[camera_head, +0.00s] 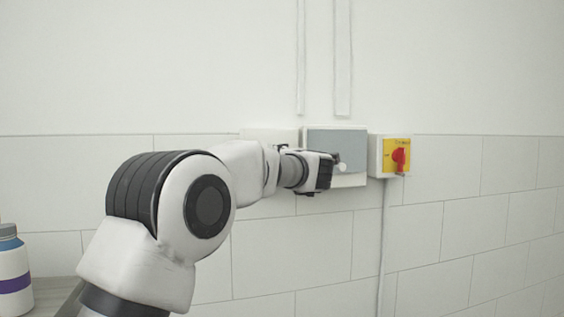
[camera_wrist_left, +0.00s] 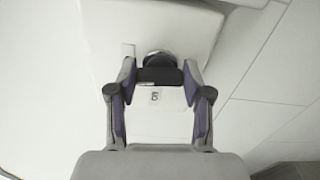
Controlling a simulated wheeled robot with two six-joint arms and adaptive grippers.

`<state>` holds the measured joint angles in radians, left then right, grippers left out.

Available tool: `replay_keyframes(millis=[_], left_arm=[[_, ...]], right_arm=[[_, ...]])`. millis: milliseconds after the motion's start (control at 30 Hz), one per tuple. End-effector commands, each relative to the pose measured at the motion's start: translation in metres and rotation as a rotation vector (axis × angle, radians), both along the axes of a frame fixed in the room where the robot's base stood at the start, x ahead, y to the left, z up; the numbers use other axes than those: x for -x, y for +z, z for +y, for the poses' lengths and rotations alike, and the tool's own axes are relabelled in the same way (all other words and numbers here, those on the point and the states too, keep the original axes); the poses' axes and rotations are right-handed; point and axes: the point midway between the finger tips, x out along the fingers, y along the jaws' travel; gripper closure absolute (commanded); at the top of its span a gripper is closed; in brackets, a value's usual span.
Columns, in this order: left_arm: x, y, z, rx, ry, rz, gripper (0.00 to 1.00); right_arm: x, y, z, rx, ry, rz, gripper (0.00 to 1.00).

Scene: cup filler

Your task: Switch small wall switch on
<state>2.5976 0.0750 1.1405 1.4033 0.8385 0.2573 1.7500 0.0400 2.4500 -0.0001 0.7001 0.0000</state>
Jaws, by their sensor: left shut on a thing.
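My left gripper (camera_head: 330,170) reaches the wall boxes in the head view. A small label (camera_wrist_left: 154,97) shows between the fingers. The gripper hides the front of the switch in the head view, so I cannot tell its exact setting. My right gripper is in neither view.
A grey-covered wall box (camera_head: 350,140) is behind my gripper. To its right is a yellow plate with a red rotary switch (camera_head: 399,157). A white box (camera_head: 268,134) is partly behind my arm. A bottle (camera_head: 12,270) stands at the lower left.

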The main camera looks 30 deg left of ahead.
Motion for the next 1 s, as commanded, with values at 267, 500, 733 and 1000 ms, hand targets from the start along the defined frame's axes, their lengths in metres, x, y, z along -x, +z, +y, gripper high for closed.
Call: replay_keyframes(millis=[267, 500, 733, 1000], left_arm=[[0.0002, 0.0002, 0.0004, -0.065, 0.001, 0.075, 0.85], [0.0002, 0.0004, 0.0003, -0.079, 0.001, 0.09, 0.85], [0.0002, 0.0005, 0.0003, -0.079, 0.0, 0.09, 0.85], [0.0001, 0.0002, 0.0002, -0.078, 0.0, 0.09, 0.25]], right_arm=[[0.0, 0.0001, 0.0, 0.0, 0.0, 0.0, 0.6], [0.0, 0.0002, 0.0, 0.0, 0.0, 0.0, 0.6], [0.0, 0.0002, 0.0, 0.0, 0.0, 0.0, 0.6], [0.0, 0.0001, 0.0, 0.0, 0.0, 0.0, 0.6]])
